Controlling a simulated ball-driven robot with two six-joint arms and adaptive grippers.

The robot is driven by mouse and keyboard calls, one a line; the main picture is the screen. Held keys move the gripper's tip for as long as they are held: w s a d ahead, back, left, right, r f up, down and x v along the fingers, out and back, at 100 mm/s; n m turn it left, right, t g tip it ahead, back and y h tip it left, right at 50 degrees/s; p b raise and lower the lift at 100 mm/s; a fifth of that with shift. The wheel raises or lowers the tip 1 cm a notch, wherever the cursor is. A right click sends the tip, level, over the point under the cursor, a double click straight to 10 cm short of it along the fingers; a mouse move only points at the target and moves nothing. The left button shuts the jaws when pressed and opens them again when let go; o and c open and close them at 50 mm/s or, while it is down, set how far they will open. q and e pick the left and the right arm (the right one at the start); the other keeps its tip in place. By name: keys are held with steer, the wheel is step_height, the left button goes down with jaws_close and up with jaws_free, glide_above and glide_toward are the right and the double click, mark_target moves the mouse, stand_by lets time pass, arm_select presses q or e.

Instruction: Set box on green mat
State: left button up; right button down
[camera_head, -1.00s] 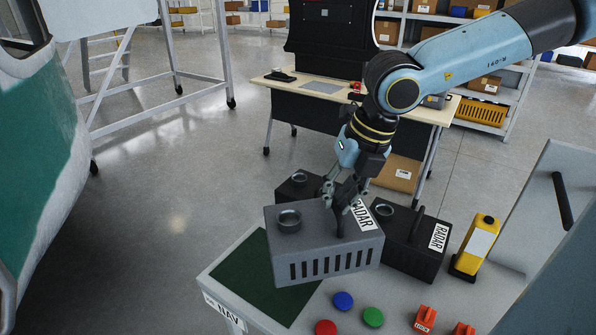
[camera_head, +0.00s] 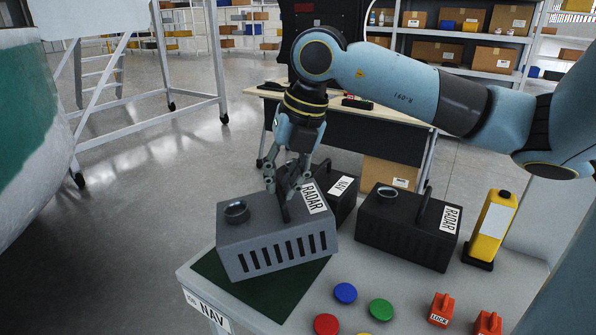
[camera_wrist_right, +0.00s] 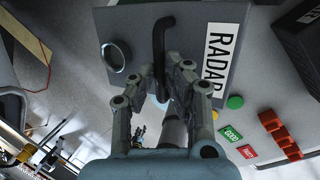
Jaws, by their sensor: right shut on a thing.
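The grey box (camera_head: 275,245) has a RADAR label, a round port and side slots. My right gripper (camera_head: 286,190) is shut on the handle on its top. In the right wrist view the fingers (camera_wrist_right: 160,85) close around the black handle of the box (camera_wrist_right: 120,30). The box hangs over the green mat (camera_head: 290,299) at the left end of the grey bench top and hides most of it. I cannot tell whether its underside touches the mat. My left gripper is not in view.
A black RADAR box (camera_head: 405,230) and a black NAV box (camera_head: 344,190) stand behind and right. A yellow device (camera_head: 489,229) stands farther right. Blue (camera_head: 345,293), green (camera_head: 381,309) and red (camera_head: 326,324) discs and red lock blocks (camera_head: 441,309) lie in front.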

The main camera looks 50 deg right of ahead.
mark_target(272, 206)
steer(key=shift+w+a+f, duration=0.15)
steer(key=shift+w+f, duration=0.15)
steer(key=shift+w, duration=0.25)
steer(key=shift+w+a+f, duration=0.15)
steer(key=shift+w+f, duration=0.15)
steer(key=shift+w, duration=0.25)
steer(key=shift+f, duration=2)
steer(key=c, duration=1.4)
jaws_free()
steer(key=shift+s, duration=0.1)
steer(key=shift+o, duration=0.2)
steer(key=v, duration=1.2)
steer(key=shift+p, duration=0.45)
steer(key=shift+s+f, duration=0.1)
